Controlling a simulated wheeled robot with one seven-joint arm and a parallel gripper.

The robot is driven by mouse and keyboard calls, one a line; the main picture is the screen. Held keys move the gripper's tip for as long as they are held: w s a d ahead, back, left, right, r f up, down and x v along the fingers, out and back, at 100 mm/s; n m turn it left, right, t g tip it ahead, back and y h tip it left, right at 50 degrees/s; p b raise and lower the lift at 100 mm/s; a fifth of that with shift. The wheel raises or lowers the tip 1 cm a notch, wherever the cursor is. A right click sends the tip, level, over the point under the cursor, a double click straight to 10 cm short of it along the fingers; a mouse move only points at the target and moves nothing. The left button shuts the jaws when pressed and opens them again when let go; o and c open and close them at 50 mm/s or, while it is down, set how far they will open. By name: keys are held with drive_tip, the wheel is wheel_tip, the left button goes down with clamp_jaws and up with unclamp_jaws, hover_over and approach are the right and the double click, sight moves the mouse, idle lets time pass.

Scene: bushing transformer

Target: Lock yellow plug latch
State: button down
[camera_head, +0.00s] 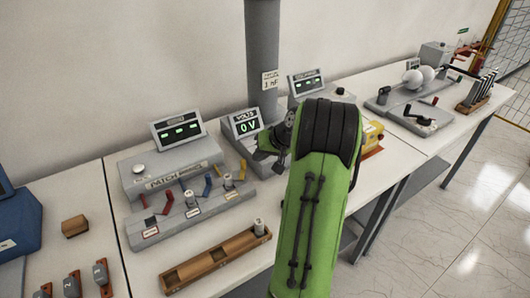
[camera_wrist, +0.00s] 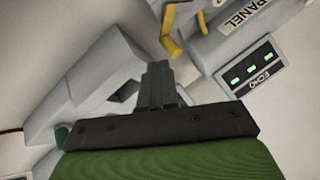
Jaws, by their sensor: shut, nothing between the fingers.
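The grey plug unit (camera_head: 180,215) stands on the bench at centre left, with red, blue and yellow levers and several grey plugs. A yellow lever (camera_head: 207,185) stands on its right half. My gripper (camera_head: 262,156) is beyond the right end of this unit, near the volts display. In the wrist view its fingers (camera_wrist: 158,70) are shut and empty. A yellow part (camera_wrist: 172,47) shows just past the fingertips; I cannot tell whether they touch. My green arm hides part of the bench. I cannot tell the latch's position.
A volts display (camera_head: 246,124) and a grey column (camera_head: 263,60) stand behind my gripper. A wooden tray (camera_head: 215,262) holding a grey plug lies in front of the plug unit. A yellow box (camera_head: 373,134) is right of my arm.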

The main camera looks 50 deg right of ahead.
drive_tip(key=x, duration=0.4)
